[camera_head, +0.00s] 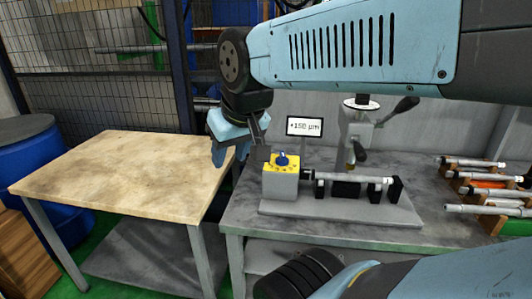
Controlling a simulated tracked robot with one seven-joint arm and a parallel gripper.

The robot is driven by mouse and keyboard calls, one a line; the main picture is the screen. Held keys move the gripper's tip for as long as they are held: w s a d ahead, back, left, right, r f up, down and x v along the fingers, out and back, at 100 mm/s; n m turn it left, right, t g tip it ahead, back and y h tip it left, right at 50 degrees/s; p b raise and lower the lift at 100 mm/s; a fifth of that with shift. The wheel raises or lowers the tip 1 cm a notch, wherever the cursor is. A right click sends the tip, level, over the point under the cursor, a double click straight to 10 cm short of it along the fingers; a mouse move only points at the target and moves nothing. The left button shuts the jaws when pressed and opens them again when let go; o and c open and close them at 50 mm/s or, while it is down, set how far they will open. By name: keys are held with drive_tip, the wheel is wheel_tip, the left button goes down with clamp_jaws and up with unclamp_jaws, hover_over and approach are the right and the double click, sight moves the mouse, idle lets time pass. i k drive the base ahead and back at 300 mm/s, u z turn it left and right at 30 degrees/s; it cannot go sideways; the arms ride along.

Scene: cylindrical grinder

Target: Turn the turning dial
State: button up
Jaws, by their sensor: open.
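The turning dial (282,159) is a small blue knob on the yellow top face of a grey block (279,185). The block stands at the left end of a fixture base (340,211) on the grey workbench. My gripper (239,154) hangs just left of the dial, pointing down, at about the block's height. Its dark and light blue fingers are apart with nothing seen between them. Whether a finger touches the block is hard to tell.
A small display (304,127) behind the dial reads +150 µm. A cylindrical shaft (340,178) lies in the fixture, with a lever tool (362,130) behind. More shafts (487,187) lie in a rack at right. A wooden-topped table (120,175) at left is clear.

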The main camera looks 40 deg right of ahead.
sight(282, 161)
drive_tip(key=z, duration=0.95)
drive_tip(key=k, duration=0.55)
drive_tip(key=z, duration=0.05)
drive_tip(key=i, duration=0.55)
drive_tip(key=u, duration=0.1)
